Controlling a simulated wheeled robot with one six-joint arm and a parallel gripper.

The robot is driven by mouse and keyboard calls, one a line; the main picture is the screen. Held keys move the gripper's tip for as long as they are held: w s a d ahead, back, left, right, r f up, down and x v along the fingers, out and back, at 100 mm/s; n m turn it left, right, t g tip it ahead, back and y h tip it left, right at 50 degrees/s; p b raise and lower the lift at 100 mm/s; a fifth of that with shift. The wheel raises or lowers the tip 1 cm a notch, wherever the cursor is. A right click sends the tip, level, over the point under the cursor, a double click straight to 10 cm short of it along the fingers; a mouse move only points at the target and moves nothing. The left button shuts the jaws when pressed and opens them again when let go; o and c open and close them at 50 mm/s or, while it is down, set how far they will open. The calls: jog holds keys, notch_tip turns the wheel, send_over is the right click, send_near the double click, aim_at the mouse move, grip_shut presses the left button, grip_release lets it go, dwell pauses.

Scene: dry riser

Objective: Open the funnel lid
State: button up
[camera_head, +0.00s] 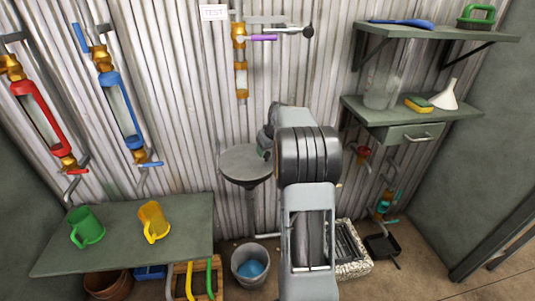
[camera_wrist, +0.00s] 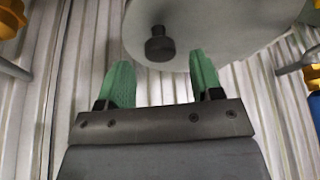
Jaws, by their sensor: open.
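The funnel lid (camera_head: 243,160) is a grey round disc on top of a dark funnel against the corrugated wall, just left of my arm in the head view. It looks closed there. In the wrist view, the lid (camera_wrist: 215,22) fills the upper middle, with a dark knob (camera_wrist: 159,46) on its face. My gripper (camera_wrist: 161,64) is open, its two green fingers on either side of the knob in the picture, apart from it. I cannot tell the depth between fingertips and knob. In the head view, my gripper (camera_head: 264,151) is mostly hidden by my arm at the lid's right edge.
A brass pipe with a purple-handled valve (camera_head: 262,38) is above the lid. A bucket (camera_head: 249,265) stands on the floor below. A bench (camera_head: 185,225) with green and yellow jugs is to the left. Shelves (camera_head: 437,118) are to the right.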

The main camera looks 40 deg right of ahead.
jog(key=shift+x, duration=1.3)
jog(key=shift+c, duration=0.2)
jog(key=shift+d, duration=0.1)
grip_shut()
